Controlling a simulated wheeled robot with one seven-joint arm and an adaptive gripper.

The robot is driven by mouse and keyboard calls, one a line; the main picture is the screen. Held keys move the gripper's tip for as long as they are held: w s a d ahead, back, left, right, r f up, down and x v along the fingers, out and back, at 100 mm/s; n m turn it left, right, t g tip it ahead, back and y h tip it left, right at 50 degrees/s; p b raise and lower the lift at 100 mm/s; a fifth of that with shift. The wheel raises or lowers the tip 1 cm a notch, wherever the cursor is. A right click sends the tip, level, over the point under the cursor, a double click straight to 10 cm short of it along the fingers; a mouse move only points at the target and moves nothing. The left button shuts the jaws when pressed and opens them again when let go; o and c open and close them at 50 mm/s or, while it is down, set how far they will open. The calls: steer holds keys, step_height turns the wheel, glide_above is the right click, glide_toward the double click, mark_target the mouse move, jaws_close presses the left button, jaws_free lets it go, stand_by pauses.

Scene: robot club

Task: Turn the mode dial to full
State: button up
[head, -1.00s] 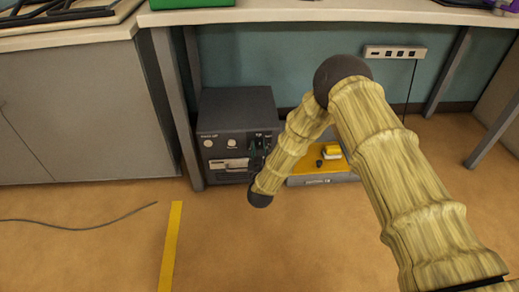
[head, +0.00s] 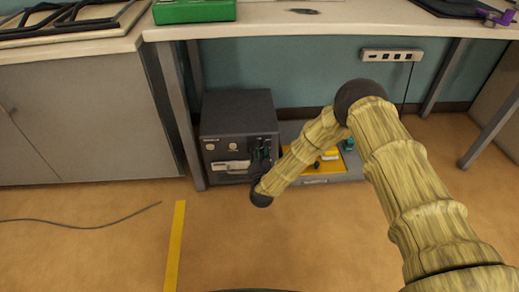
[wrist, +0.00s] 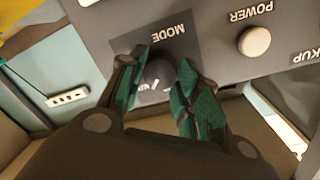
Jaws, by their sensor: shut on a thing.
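The mode dial (wrist: 158,73) is a dark round knob under the label MODE, which appears upside down in the wrist view. My gripper (wrist: 164,66) has its green-padded fingers on both sides of the dial, shut on it. White markings below the dial are partly hidden, so I cannot read its setting. The dial sits on the front panel of a dark grey box (head: 237,110) under the bench in the head view. There my arm reaches to the right side of that panel and hides the dial.
A round cream POWER button (wrist: 255,41) is beside the dial on the same panel. A grey and yellow tray (head: 315,180) with small objects stands right of the box. A bench leg (head: 181,115) is close on its left. A power strip (head: 391,56) is on the wall.

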steer(key=shift+d+f+m+y, duration=0.1)
steer(key=shift+m+y, duration=0.25)
steer(key=shift+m, duration=3.1)
steer(key=shift+d+m+y, duration=0.1)
steer(key=shift+m+y, duration=0.25)
steer(key=shift+m, duration=3.1)
steer(key=o, duration=1.1)
steer(key=shift+c, duration=0.2)
steer(key=s+d, duration=0.2)
steer(key=s, duration=0.9)
steer(key=shift+s+r, duration=0.35)
steer(key=shift+r, duration=0.1)
steer(key=shift+s, duration=0.1)
